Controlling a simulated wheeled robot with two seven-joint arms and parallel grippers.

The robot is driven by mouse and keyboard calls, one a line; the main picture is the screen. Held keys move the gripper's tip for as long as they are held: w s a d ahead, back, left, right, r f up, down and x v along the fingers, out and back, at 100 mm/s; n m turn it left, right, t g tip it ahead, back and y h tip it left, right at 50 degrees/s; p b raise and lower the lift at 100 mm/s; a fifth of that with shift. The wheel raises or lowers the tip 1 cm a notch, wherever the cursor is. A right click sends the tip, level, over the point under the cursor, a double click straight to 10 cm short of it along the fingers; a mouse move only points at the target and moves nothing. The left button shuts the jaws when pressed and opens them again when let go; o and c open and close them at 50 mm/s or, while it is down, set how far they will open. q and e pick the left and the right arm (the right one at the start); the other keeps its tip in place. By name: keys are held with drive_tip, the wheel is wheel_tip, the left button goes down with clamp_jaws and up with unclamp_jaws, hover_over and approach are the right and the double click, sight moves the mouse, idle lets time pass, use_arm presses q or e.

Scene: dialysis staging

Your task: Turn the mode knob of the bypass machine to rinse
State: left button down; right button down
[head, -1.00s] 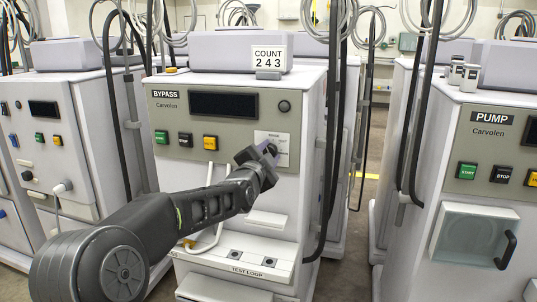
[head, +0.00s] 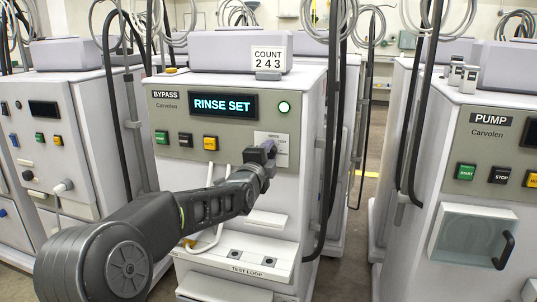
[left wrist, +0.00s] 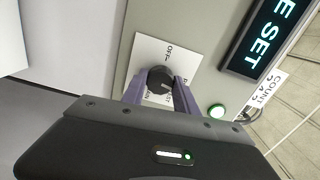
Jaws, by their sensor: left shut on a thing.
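The bypass machine (head: 230,125) stands in the middle of the head view. Its display (head: 222,105) is lit and reads "RINSE SET", and the round lamp (head: 284,107) beside it glows green. My left gripper (head: 270,150) is at the white mode plate (head: 279,141) on the panel. In the left wrist view, the black mode knob (left wrist: 159,80) sits between the two purple fingers of my left gripper (left wrist: 160,92), which is shut on it. "OFF" shows on the plate; the other labels are partly hidden by the fingers. My right gripper is not in view.
Another machine (head: 50,120) stands at the left. Black hoses (head: 333,130) hang beside the bypass machine. A count sign (head: 268,60) stands on top of it.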

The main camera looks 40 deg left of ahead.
use_arm(q)
drive_tip(key=c, duration=0.9)
unclamp_jaws()
drive_tip(key=shift+c, duration=0.2)
drive_tip(key=shift+s, duration=0.1)
drive_tip(key=v, duration=0.7)
drive_tip(key=shift+s+d, duration=0.15)
drive_tip(key=shift+s, duration=0.15)
